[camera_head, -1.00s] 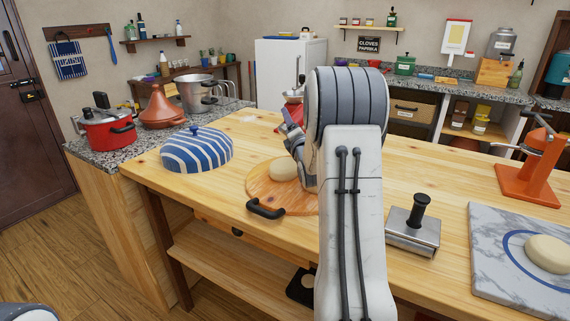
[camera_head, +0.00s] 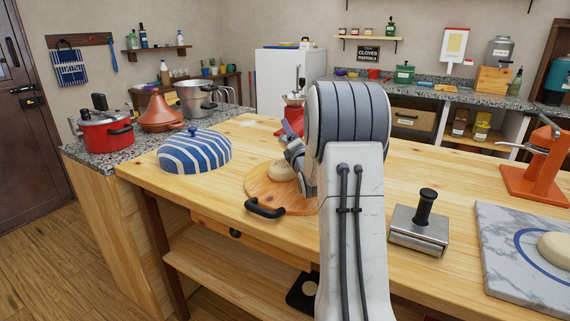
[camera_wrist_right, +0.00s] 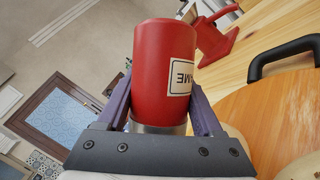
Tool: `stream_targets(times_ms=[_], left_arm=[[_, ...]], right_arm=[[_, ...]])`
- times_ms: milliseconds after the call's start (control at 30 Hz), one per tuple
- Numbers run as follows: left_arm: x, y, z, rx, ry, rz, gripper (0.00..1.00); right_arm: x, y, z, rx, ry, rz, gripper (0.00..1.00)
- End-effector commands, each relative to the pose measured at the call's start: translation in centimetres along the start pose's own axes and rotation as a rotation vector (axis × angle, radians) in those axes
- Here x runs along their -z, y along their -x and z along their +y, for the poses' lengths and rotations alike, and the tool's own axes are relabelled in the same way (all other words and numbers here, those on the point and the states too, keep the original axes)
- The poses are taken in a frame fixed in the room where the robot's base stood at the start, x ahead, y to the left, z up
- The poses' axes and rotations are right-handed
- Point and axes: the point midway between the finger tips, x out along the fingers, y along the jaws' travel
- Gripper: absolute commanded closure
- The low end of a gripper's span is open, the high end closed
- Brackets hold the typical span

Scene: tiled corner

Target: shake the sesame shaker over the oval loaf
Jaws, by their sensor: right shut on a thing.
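The pale loaf (camera_head: 281,171) sits on the round wooden board (camera_head: 258,187) in the head view, partly covered by my right gripper. My right gripper (camera_head: 295,153) is low beside and over the loaf's right side. My left gripper is out of view.
A striped blue dome (camera_head: 195,151) stands left of the board. A steel press with a black knob (camera_head: 420,225) and a marble slab (camera_head: 500,265) with another pale dough piece (camera_head: 555,246) lie to the right. A red stand (camera_head: 293,118) is behind my gripper.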

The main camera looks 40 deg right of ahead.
Motion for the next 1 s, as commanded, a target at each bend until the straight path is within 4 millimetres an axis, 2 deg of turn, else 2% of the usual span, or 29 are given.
stream_targets(times_ms=[533,833,1000], left_arm=[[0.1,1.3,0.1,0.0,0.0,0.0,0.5],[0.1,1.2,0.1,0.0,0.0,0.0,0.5],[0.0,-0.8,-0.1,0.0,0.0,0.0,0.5]], right_arm=[[-2.1,-0.6,3.1,-0.003,0.001,-0.002,0.99],[-2.0,-0.6,3.1,-0.002,0.0,-0.001,0.99],[-1.1,-0.3,1.6,-0.002,0.001,-0.001,0.99]])
